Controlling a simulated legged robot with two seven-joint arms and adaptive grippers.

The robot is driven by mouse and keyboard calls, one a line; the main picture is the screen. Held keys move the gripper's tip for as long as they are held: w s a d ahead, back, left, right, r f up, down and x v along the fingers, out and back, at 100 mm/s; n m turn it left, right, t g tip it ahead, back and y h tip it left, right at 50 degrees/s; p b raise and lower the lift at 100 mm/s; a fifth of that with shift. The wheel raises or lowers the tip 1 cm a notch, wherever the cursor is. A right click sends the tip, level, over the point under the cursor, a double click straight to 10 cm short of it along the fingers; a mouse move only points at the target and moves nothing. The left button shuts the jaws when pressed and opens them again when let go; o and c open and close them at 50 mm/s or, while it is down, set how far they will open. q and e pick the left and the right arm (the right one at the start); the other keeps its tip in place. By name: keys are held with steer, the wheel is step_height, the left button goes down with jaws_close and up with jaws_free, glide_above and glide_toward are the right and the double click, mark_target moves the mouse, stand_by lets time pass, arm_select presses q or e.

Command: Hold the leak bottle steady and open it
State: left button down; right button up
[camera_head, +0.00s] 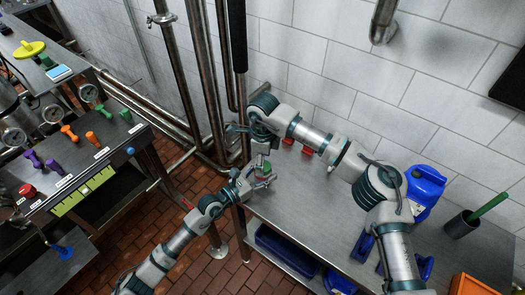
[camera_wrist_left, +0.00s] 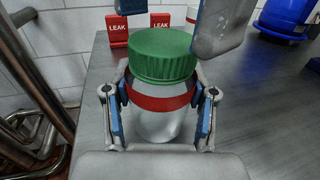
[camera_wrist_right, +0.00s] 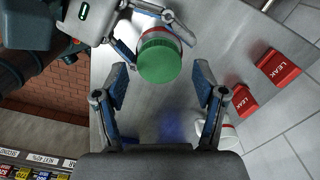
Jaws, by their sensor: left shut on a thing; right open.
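The leak bottle is white with a red band (camera_wrist_left: 160,103) and a ribbed green cap (camera_wrist_left: 162,55). It stands upright in the left wrist view. My left gripper (camera_wrist_left: 160,112) is shut around its body below the cap, one finger on each side. In the head view the left gripper (camera_head: 262,180) is by the left end of the metal table, and the bottle shows only small. My right gripper (camera_wrist_right: 164,88) is open. In the right wrist view the green cap (camera_wrist_right: 159,62) shows ahead between its spread fingers, with no contact visible. Part of the right gripper (camera_wrist_left: 220,28) hangs close beside the cap.
Red LEAK blocks (camera_wrist_left: 117,30) (camera_wrist_right: 278,69) stand on the metal table (camera_head: 310,215) near the wall. A blue jug (camera_head: 424,188) and a dark cup with a green stick (camera_head: 461,224) are farther right. Vertical pipes (camera_head: 206,80) rise behind. A valve bench (camera_head: 75,165) is left.

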arm_select(q)
steer(key=shift+f, duration=0.15)
arm_select(e)
steer(key=shift+f, duration=1)
steer(key=c, duration=1.2)
steer(key=shift+s+r, duration=0.15)
steer(key=shift+a+r, duration=0.1)
steer(key=shift+r, duration=0.05)
steer(key=shift+r, duration=0.95)
steer(key=shift+r, duration=0.1)
